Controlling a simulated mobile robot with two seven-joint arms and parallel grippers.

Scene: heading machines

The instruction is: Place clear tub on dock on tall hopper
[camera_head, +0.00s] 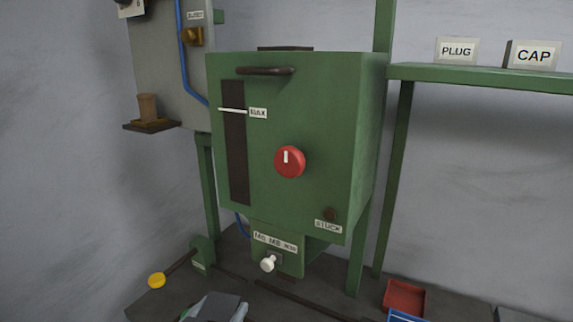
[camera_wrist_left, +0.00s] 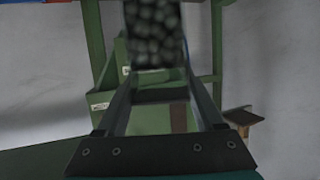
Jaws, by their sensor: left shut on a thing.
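In the left wrist view, my left gripper (camera_wrist_left: 157,74) is shut on the clear tub (camera_wrist_left: 154,35), which shows dark rounded pellets and is cut off by the top edge. A grey shape with pale edges is at the bottom of the head view, partly cut off; I cannot tell its parts. I cannot clearly make out the dock. My right gripper is not in view.
A yellow knob (camera_head: 156,281) on a lever is left of the hopper. A red tray (camera_head: 404,298) and a blue tray (camera_head: 404,316) lie at the lower right. A green shelf (camera_head: 480,76) with PLUG and CAP signs is at right. A grey cabinet (camera_head: 165,65) is at left.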

